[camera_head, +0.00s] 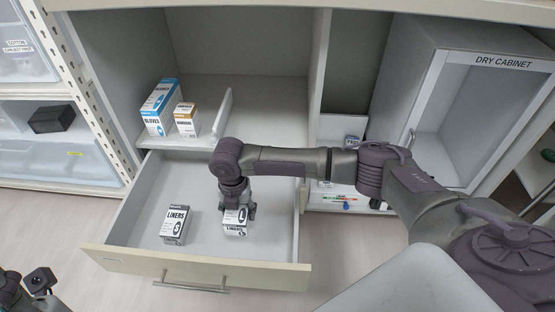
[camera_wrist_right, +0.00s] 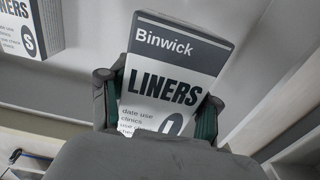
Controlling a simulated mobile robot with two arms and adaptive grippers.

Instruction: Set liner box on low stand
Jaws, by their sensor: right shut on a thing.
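My right gripper (camera_head: 236,205) points down into the open drawer and is shut on a white and dark grey liner box (camera_head: 235,229). In the right wrist view the held liner box (camera_wrist_right: 172,85) is between the two fingers, with "Binwick LINERS" facing the camera. I cannot tell whether it touches the drawer floor. A second liner box (camera_head: 175,225), marked S, stands to the left in the drawer (camera_head: 195,265). Part of my left arm shows at the lower left corner; its gripper's jaws are not clear. I cannot make out a low stand.
A gloves box (camera_head: 159,107) and a smaller bandage box (camera_head: 186,119) stand on the shelf above the drawer. A dry cabinet (camera_head: 455,110) is at the right. Markers (camera_head: 335,198) lie on a shelf right of the drawer. Drawer walls surround the held box.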

